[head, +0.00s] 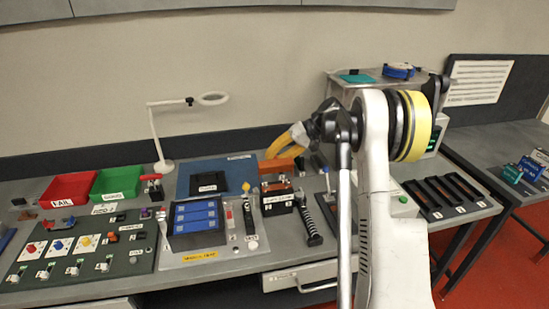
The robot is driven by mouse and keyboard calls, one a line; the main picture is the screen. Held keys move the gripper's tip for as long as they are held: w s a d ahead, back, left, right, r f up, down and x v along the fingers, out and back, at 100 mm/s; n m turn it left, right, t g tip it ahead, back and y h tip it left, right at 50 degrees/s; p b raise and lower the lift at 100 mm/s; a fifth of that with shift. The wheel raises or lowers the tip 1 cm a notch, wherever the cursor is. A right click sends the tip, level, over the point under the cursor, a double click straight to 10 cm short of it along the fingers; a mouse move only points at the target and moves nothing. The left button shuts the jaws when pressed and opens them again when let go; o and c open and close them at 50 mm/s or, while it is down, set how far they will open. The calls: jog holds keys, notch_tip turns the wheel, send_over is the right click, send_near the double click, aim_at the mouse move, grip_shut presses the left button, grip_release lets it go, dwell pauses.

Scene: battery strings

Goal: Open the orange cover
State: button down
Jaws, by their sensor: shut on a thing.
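The orange cover (276,166) is at the top of a small dark device (277,190) near the middle of the bench. My gripper (284,150) reaches in from the right, with its yellow-orange end at the cover. It is shut on the orange cover, though the exact contact is small and partly hidden by the gripper itself. The cover looks raised above the dark body of the device, but its exact angle is hard to tell.
Red (69,189) and green (116,181) bins, a lamp (155,130) and a switch panel (80,252) are farther left. Dark slotted trays (437,198) sit right.

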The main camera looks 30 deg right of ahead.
jog(key=shift+w+m+g, duration=0.4)
jog(key=shift+w+g, duration=0.05)
jog(key=shift+g, duration=0.25)
jog(key=c, duration=1.2)
grip_release()
jog(key=shift+d+f, duration=0.1)
jog(key=v, duration=1.2)
jog(key=shift+d, duration=0.1)
